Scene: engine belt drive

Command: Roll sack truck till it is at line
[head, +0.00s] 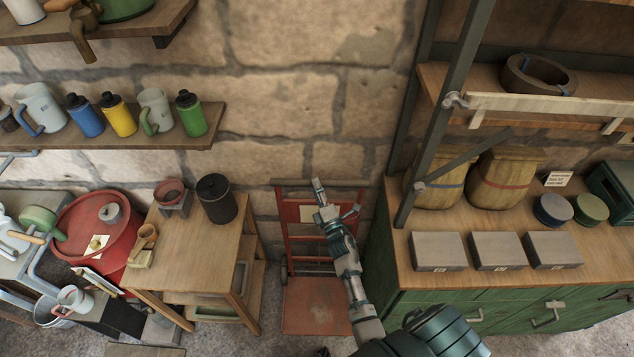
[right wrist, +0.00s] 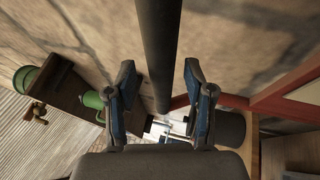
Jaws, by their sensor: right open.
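The red sack truck (head: 310,308) stands upright against the stone wall, between the wooden side table and the green cabinet. Its toe plate is flat on the floor and a dark handle bar (head: 290,182) crosses its top. My right gripper (head: 337,197) is at the top of the truck and hides part of its frame. In the right wrist view the open fingers (right wrist: 160,70) lie on either side of the dark bar (right wrist: 158,45), with gaps visible on both sides. Part of the red frame (right wrist: 290,85) shows at the right. I see no floor line. My left gripper is not in view.
The wooden side table (head: 190,240) with a dark canister (head: 216,198) stands close to the truck's left. The green cabinet (head: 500,308) is close on its right, carrying grey boxes and sacks. A red drum (head: 100,225) stands farther left. Bare floor shows around the toe plate.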

